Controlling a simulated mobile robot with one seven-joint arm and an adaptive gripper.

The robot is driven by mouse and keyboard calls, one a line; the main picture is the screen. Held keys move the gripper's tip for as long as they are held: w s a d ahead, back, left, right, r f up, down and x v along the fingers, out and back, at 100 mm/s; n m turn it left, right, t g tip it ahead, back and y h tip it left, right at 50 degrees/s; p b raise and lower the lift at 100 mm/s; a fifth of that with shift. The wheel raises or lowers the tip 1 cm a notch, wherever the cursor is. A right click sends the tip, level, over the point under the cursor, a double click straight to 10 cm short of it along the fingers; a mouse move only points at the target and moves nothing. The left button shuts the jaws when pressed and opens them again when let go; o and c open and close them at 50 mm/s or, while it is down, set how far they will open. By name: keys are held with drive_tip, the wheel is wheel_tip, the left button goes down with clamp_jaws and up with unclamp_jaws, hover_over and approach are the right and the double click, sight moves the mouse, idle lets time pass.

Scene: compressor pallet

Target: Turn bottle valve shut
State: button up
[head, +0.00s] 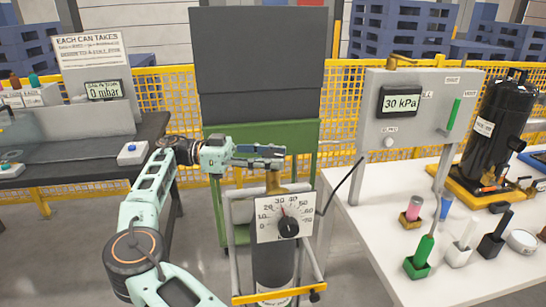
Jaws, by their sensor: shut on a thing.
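The bottle (272,268) is a dark grey cylinder standing upright in a wheeled frame at the lower middle of the head view. Its brass bottle valve (273,183) rises from the top, behind a white dial plate. My gripper (276,157) reaches in from the left, level, and is shut on the top of the valve. The fingers hide the valve's handle, so I cannot tell how far it is turned.
The dial plate (269,229) carries a black knob (288,224) and a red pointer. A white table (376,235) at right holds a grey box with a 30 kPa display (403,102), a black compressor (492,135) and small coloured items. A green cabinet (303,172) stands behind.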

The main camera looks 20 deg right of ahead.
sight(273, 154)
drive_tip(key=shift+m+g+y, duration=0.5)
drive_tip(key=shift+m+g, duration=0.2)
drive_tip(key=shift+g, duration=0.3)
drive_tip(key=o, duration=1.2)
wheel_tip(273, 154, up, 10)
drive_tip(key=shift+r, duration=0.1)
